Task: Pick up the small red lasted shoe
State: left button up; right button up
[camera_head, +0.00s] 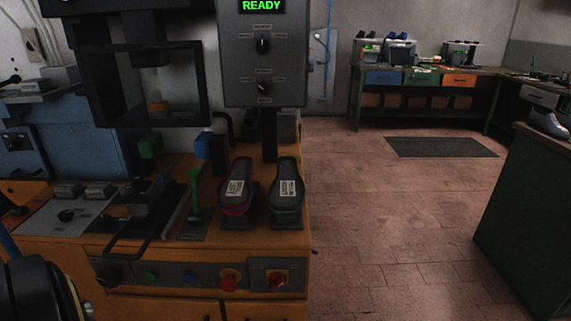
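Two lasted shoes stand sole-up, side by side, at the right end of the orange machine's top. The left one (238,188) has a dark sole with a white label and a reddish edge low at its front. The right one (287,190) has a dark sole with a white label and a dark greenish edge. The label text is too small to read surely. The uppers are mostly hidden beneath the soles. No gripper fingers show; a dark rounded part at the lower left appears to be my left arm.
The orange machine (190,255) carries a green lever (195,190), a black bent bar and front knobs. A grey control box (264,55) reading READY hangs above the shoes. A green cabinet (525,215) stands at the right with a grey shoe (548,123). The floor between is clear.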

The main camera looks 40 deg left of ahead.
aim_at(234, 192)
jog(key=i, duration=1.4)
jog(key=u, duration=2.2)
